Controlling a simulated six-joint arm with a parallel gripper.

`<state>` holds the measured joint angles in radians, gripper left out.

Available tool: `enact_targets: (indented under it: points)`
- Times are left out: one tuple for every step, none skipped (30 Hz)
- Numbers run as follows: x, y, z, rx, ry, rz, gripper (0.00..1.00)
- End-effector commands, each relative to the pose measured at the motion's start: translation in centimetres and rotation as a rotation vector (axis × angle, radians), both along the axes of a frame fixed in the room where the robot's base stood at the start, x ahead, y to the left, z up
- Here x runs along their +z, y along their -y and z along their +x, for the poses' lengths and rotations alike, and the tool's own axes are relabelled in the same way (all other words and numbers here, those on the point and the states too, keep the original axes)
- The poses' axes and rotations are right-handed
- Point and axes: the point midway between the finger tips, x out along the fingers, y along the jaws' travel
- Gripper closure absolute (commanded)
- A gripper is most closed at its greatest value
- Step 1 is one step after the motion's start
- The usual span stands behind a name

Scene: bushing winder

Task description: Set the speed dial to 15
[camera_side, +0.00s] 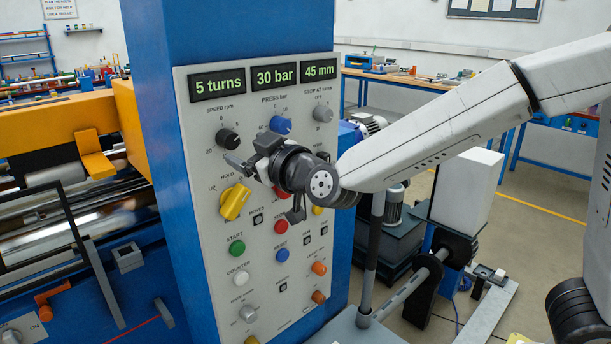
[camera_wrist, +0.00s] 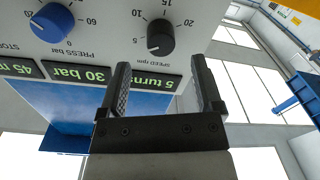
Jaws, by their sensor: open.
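The speed dial (camera_side: 228,139) is a black round knob at the upper left of the light grey panel, labelled "SPEED rpm". In the wrist view the dial (camera_wrist: 160,37) appears upside down, with numbers including 5, 10, 15 and 20 around it. A small light mark shows on its lower left, towards the low end of the scale; its exact setting is unclear. My gripper (camera_wrist: 161,66) is open and empty. Its fingertips are apart from the dial, which lies beyond the gap between them. In the side view my gripper (camera_side: 238,163) is just below and right of the dial.
A blue press knob (camera_side: 280,125) and a grey stop knob (camera_side: 322,114) sit right of the dial. Displays (camera_side: 217,84) above read 5 turns, 30 bar and 45 mm. A yellow selector (camera_side: 235,202) and several buttons lie below. Orange machinery (camera_side: 60,125) stands left.

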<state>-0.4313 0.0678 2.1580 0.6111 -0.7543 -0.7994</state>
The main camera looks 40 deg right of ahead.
Motion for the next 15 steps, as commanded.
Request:
enact_targets:
  points:
    - [0.0, 0.0, 0.6, 0.0, -0.001, -0.001, 0.16]
    - [0.0, 0.0, 1.0, 0.0, -0.001, -0.001, 0.16]
    - [-0.1, -0.1, 1.4, 0.0, -0.002, -0.001, 0.16]
    - [0.0, -0.1, 1.8, 0.0, -0.001, -0.001, 0.16]
    - [-0.1, 0.0, 2.1, -0.001, -0.002, 0.0, 0.16]
    - [-0.1, 0.0, 2.6, -0.002, -0.002, 0.0, 0.16]
    - [-0.1, 0.0, 2.9, -0.001, -0.001, 0.001, 0.16]
    - [-0.1, -0.1, 3.2, -0.001, -0.002, 0.001, 0.16]
    - [-0.1, -0.1, 3.6, -0.001, -0.002, 0.0, 0.16]
    - [-0.1, -0.1, 3.8, 0.001, -0.001, 0.0, 0.16]
    - [-0.1, -0.1, 4.0, 0.0, -0.002, 0.0, 0.16]
    - [0.0, -0.2, 4.3, 0.001, -0.001, 0.0, 0.16]
    - [0.0, -0.2, 4.5, 0.001, -0.001, 0.0, 0.16]
    - [-0.1, -0.2, 4.7, 0.001, -0.001, 0.0, 0.16]
    - [-0.1, -0.2, 4.8, 0.0, -0.002, 0.0, 0.16]
